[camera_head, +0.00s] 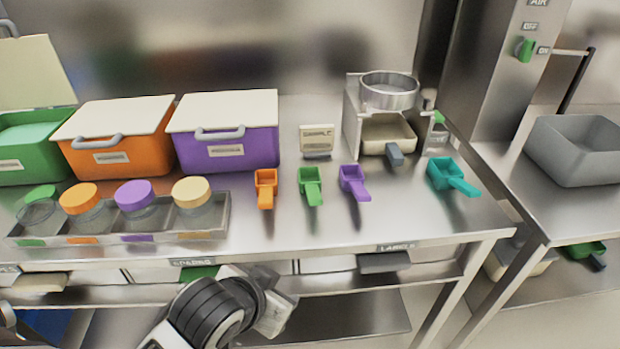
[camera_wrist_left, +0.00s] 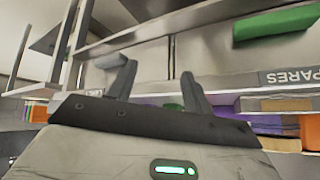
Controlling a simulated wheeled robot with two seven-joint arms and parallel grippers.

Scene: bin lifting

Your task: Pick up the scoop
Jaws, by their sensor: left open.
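Several scoops lie on the steel table: an orange scoop (camera_head: 265,187), a green scoop (camera_head: 311,186), a purple scoop (camera_head: 353,182) and a larger teal scoop (camera_head: 452,177) at the right. The frames do not show which one the task means. My left gripper (camera_head: 277,308) is in front of the table's front edge, near the lower shelf and apart from all the scoops. In the left wrist view its two fingers (camera_wrist_left: 158,84) stand apart with nothing between them. My right gripper is in neither view.
Green, orange (camera_head: 118,138) and purple (camera_head: 228,133) bins stand at the back left. A jar rack (camera_head: 222,217) is in front of them. A sieve stand (camera_head: 352,118) is behind the scoops. A grey bin (camera_head: 580,150) sits on the right counter. Bare table lies before the scoops.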

